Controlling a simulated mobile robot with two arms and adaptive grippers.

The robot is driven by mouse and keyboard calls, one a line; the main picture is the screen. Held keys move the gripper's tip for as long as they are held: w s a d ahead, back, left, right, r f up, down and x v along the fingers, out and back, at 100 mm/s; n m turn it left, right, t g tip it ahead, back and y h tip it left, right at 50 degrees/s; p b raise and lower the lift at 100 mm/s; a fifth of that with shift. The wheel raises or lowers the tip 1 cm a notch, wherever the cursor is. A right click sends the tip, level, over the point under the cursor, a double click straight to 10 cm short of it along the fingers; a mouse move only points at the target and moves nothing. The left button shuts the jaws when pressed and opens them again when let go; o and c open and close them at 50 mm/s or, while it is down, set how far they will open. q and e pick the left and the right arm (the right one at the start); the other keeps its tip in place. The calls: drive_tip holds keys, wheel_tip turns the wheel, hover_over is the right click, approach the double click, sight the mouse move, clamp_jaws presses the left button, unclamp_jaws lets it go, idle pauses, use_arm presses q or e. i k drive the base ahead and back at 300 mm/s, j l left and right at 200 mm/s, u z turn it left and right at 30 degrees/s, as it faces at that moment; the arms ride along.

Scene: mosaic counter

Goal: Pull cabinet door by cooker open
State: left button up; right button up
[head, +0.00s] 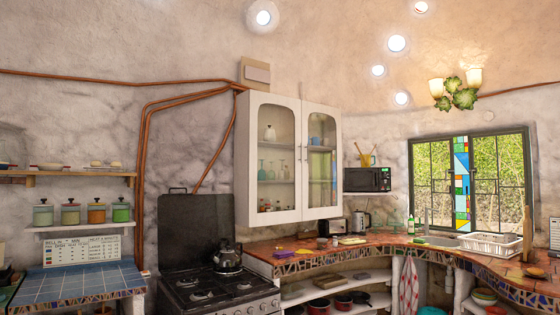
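A white wall cabinet (243,170) with two arched glass doors hangs above the mosaic counter, to the right of the cooker. Its left door (273,213) is on the cooker side and its right door (321,209) is beside it; both look closed. Thin vertical handles show near the seam between the doors. Bottles and glassware show through the glass. The black cooker (215,289) stands at lower centre with a kettle (228,258) on top and its dark lid raised. Neither of my grippers is in view.
The mosaic counter (290,265) runs below the cabinet and curves right to a sink and a white dish rack (490,246). A microwave (367,180) sits on a shelf right of the cabinet. A blue-tiled counter (75,280) stands left of the cooker. The space before the doors looks clear.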

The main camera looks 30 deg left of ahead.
sight(257, 98)
drive_tip(key=i+j+u, duration=0.2)
drive_tip(key=i, duration=0.25)
drive_tip(key=i+u, duration=0.25)
drive_tip(key=i, duration=0.2)
drive_tip(key=i+u, duration=0.15)
drive_tip(key=i, duration=2.75)
drive_tip(key=j, duration=0.1)
